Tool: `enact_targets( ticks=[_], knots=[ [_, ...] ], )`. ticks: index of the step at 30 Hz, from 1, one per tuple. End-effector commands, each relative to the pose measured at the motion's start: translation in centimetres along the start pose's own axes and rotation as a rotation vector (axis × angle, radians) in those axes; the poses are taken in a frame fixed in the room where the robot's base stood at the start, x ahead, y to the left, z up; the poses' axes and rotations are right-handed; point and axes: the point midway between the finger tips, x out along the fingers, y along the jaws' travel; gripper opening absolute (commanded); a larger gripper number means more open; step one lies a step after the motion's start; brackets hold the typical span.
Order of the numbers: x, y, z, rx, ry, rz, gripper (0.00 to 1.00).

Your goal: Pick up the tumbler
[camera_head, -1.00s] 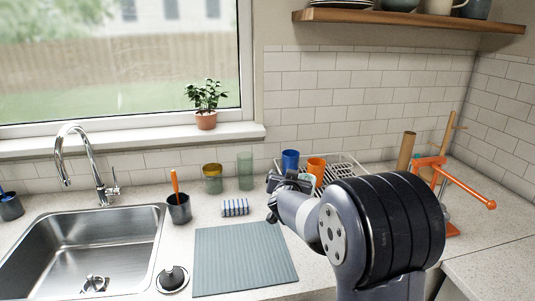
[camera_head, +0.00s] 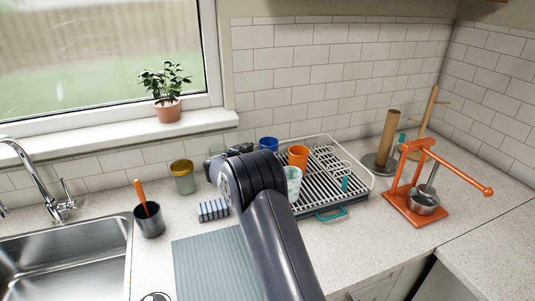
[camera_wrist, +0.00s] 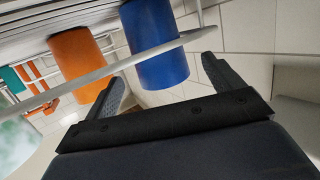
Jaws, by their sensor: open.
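Several cups could be the tumbler; I cannot tell which one is meant. A blue cup (camera_head: 268,144) stands at the back left of the dish rack, and an orange cup (camera_head: 298,157) is to its right. A pale patterned glass (camera_head: 293,186) is in front of them. A greenish clear glass (camera_head: 217,150) is partly hidden behind my gripper (camera_head: 229,160). In the wrist view my gripper (camera_wrist: 162,68) is open and empty. The blue cup (camera_wrist: 155,48) shows beyond and between the fingers, behind a rack wire. The orange cup (camera_wrist: 80,65) is left of it.
The wire dish rack (camera_head: 352,160) is right of my arm. An amber jar (camera_head: 182,177), a striped sponge (camera_head: 213,210) and a dark holder (camera_head: 149,222) stand left. An orange press (camera_head: 408,196) and a paper towel stand (camera_head: 386,143) are at right. A grey mat (camera_head: 205,265) lies in front.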

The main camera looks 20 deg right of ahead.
Motion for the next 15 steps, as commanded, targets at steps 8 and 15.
enact_targets(
  ticks=[8,15],
  knots=[
    [3.0,0.0,-0.2,0.000,0.000,0.001,0.87],
    [5.4,-0.1,-0.1,0.001,0.000,-0.001,0.87]
  ],
)
